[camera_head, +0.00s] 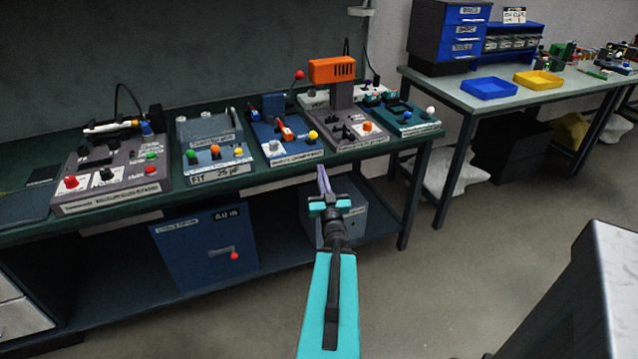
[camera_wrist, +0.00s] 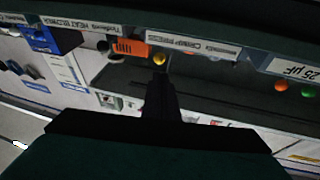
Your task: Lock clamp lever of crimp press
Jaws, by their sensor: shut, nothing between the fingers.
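The crimp press (camera_head: 262,131) is the blue station in the middle of the dark green bench. It has a lever with a red ball (camera_head: 299,75), a red-orange handle (camera_head: 286,133), a white knob (camera_head: 275,146) and a yellow knob (camera_head: 313,135). I cannot tell for sure which of these is the clamp lever. My gripper (camera_head: 322,170) is shut and empty, in front of the bench edge and apart from the press.
The 25 µF station (camera_head: 213,150) stands left of the press, and an orange-topped heat blower (camera_head: 332,71) stands right. A blue cabinet (camera_head: 210,252) and a grey box (camera_head: 353,220) sit on the lower shelf. A pale-topped block (camera_head: 615,270) stands at right. The floor between is free.

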